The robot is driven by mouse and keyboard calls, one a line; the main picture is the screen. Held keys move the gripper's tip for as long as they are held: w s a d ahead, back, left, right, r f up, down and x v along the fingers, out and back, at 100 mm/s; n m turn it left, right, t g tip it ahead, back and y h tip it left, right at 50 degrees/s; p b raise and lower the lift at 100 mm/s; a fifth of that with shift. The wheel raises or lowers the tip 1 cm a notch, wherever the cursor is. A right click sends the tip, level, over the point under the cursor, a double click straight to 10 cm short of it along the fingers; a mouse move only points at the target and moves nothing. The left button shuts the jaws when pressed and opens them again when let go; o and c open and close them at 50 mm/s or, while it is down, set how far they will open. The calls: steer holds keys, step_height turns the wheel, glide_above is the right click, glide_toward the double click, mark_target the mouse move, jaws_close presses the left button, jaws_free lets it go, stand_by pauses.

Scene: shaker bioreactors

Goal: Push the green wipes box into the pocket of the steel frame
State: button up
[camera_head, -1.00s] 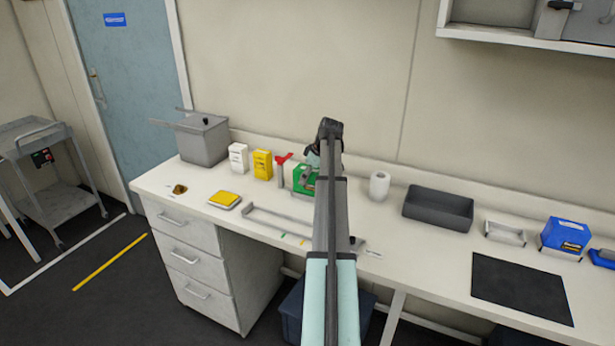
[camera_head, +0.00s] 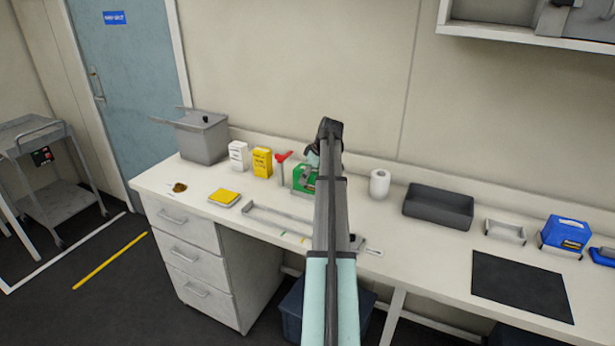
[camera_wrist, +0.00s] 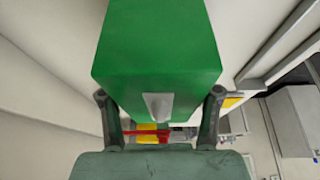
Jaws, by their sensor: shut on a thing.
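The green wipes box (camera_head: 304,180) stands on the bench near the wall, partly hidden behind my arm. In the wrist view the green box (camera_wrist: 158,45) fills the upper middle, with a small pale patch on its near edge. My gripper (camera_wrist: 160,100) is shut on it, one dark finger at each side. In the head view my gripper (camera_head: 312,157) is mostly hidden by my arm. A grey steel frame (camera_head: 278,222) lies on the bench in front of the box, its right part hidden by my arm. A smaller steel frame (camera_head: 505,231) stands empty at the right.
A red-topped stand (camera_head: 281,168), yellow box (camera_head: 262,163) and white box (camera_head: 238,156) are close left of the green box. A white roll (camera_head: 380,184) and dark tray (camera_head: 438,208) stand right. A blue box (camera_head: 565,236) sits farther right, behind a black mat (camera_head: 520,287).

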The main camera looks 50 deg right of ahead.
steer(key=shift+f, duration=0.35)
steer(key=o, duration=1.2)
steer(key=shift+o, duration=0.2)
steer(key=v, duration=1.2)
steer(key=shift+r, duration=0.1)
